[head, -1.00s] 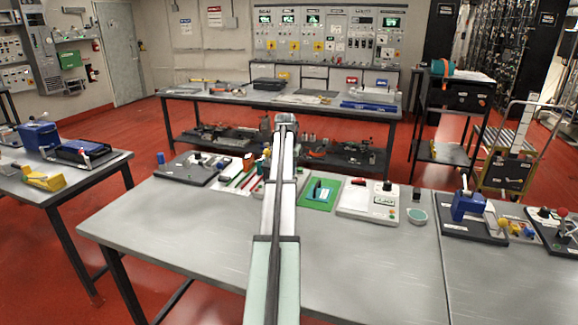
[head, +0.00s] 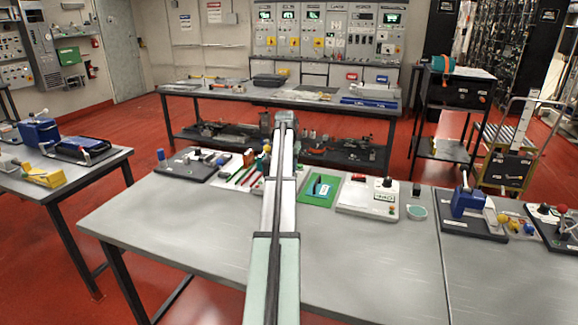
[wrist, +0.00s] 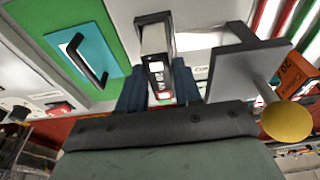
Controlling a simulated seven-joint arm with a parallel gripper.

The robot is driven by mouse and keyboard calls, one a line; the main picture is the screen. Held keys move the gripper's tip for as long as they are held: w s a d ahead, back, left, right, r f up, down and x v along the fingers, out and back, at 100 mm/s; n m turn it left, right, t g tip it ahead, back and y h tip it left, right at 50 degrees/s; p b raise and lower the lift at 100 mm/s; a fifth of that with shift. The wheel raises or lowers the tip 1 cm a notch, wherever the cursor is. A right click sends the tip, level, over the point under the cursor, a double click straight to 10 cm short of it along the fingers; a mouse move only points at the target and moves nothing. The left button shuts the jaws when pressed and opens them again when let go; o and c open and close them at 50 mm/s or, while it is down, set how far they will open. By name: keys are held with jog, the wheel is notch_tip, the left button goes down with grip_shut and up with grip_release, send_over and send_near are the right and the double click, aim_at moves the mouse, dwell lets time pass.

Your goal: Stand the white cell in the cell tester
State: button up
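In the wrist view my gripper (wrist: 160,85) has its two blue-grey fingers on either side of a narrow block with a dark edge and a white label (wrist: 156,68). This may be the white cell; the view does not show clearly whether the fingers press on it. In the head view my arm reaches forward over the bench and hides the gripper's fingers and this block. A white instrument box with a dial and small display (head: 368,197), possibly the cell tester, sits right of the green mat; a corner with a red button shows in the wrist view (wrist: 60,108).
A green mat (head: 318,200) lies right of my arm and red and green rods (head: 243,176) lie left. A grey plate (wrist: 245,68) and yellow knob (wrist: 287,121) are close beside my gripper. The bench front (head: 180,235) is clear.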

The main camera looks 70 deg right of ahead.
jog(key=o, duration=0.4)
jog(key=v, duration=1.4)
